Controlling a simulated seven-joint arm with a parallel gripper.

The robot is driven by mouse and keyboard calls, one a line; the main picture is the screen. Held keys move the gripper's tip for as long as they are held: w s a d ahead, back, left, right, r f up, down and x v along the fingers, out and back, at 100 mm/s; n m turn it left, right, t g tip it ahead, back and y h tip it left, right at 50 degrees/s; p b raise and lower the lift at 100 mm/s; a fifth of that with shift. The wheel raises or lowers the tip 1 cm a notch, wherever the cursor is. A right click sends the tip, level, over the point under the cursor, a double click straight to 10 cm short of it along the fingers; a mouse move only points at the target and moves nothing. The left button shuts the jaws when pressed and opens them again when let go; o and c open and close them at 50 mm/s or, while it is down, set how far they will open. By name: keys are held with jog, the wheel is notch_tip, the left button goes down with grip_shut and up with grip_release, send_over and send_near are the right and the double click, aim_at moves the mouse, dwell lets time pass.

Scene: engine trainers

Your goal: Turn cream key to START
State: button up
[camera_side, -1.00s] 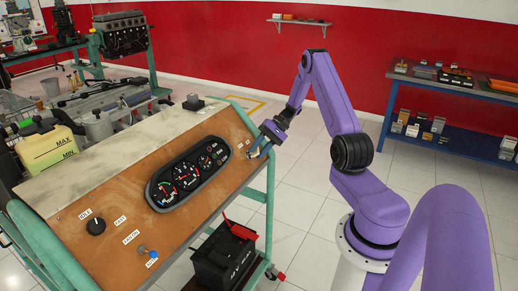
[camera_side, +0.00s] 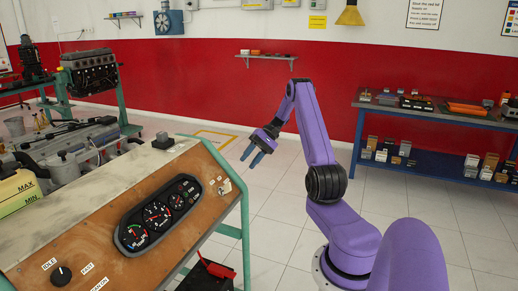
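The wooden instrument panel (camera_side: 100,235) slopes across the lower left in the side view. Near its right end is a small key switch (camera_side: 225,187) with small white labels beside it. The key is too small for me to tell its cream colour for sure or which label it points to.
A gauge cluster (camera_side: 158,213) sits mid-panel, with a black IDLE/FAST knob (camera_side: 61,276) at the lower left. A grey block (camera_side: 163,141) stands on the panel's top edge. A black battery (camera_side: 205,278) with a red clamp is below. Tiled floor is clear around my gripper.

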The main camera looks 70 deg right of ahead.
jog(key=shift+v, duration=2.75)
jog(key=shift+a, duration=0.1)
jog(key=w+a+r+n+g+h, duration=0.1)
jog(key=a+r+n+g+h, duration=0.15)
jog(key=a, duration=0.85)
jog(key=a+r+n+g+h, duration=0.15)
jog(key=a+n, duration=0.25)
jog(key=a, duration=0.7)
jog(key=w+a+r+n+g+h, duration=0.1)
jog(key=a+n+g, duration=0.2)
jog(key=a, duration=0.7)
jog(key=s+a+n+h, duration=0.3)
jog(key=s+a+n, duration=0.3)
jog(key=s+a, duration=0.5)
jog(key=s+a+n+t+h, duration=0.1)
jog(key=s+n+t, duration=0.1)
jog(key=s+n, duration=0.5)
jog(key=s+f, duration=0.1)
jog(key=s, duration=0.5)
jog(key=shift+a+t, duration=0.25)
jog(key=shift+t, duration=0.15)
jog(key=shift+r+n, duration=0.1)
jog(key=shift+n, duration=0.15)
